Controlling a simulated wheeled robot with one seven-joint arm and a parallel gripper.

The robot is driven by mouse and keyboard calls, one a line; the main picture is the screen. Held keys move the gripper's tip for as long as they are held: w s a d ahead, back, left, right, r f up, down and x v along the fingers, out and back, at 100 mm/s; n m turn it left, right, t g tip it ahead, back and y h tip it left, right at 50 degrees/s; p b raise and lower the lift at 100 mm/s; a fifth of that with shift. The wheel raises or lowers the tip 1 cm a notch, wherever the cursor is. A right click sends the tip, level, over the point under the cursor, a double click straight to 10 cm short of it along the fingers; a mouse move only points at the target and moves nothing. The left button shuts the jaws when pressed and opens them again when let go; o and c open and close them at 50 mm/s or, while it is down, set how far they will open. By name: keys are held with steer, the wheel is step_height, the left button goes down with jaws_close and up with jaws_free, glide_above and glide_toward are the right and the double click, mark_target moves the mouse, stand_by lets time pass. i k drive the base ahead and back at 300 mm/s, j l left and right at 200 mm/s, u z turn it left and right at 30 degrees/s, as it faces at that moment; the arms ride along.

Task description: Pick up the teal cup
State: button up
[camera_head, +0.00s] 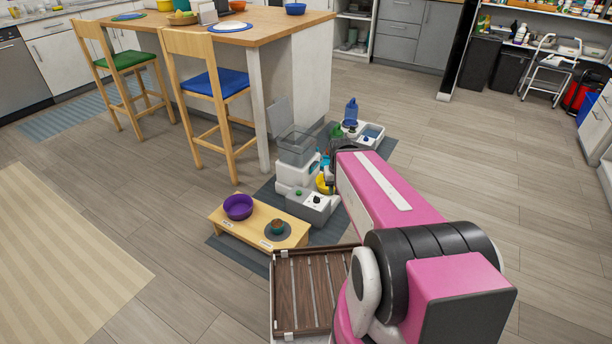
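A small teal or light-blue item (325,160) shows among the pet supplies, just left of the end of my pink arm. It is small and partly covered, so I cannot tell for certain that it is the teal cup. A yellow item (324,184) is just below it in the picture. My arm reaches forward from the lower right over the right side of this cluster. I cannot make out my gripper's fingers or whether they hold anything.
A wooden feeding stand (230,226) holds a purple bowl (238,206) and a small brown dish with a green rim. A grey-white pet feeder (296,174) stands beside the kitchen island (270,33). Two stools stand left of it. Floor is open at right.

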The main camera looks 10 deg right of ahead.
mark_target(277, 224)
steer(key=k+j+u, duration=0.25)
steer(key=j+u, duration=0.3)
steer(key=k+j+u, duration=0.1)
steer(key=j+u, duration=0.15)
steer(key=j, duration=0.2)
steer(key=k+j+u, duration=0.1)
steer(key=j+u, duration=0.15)
steer(key=j, duration=0.1)
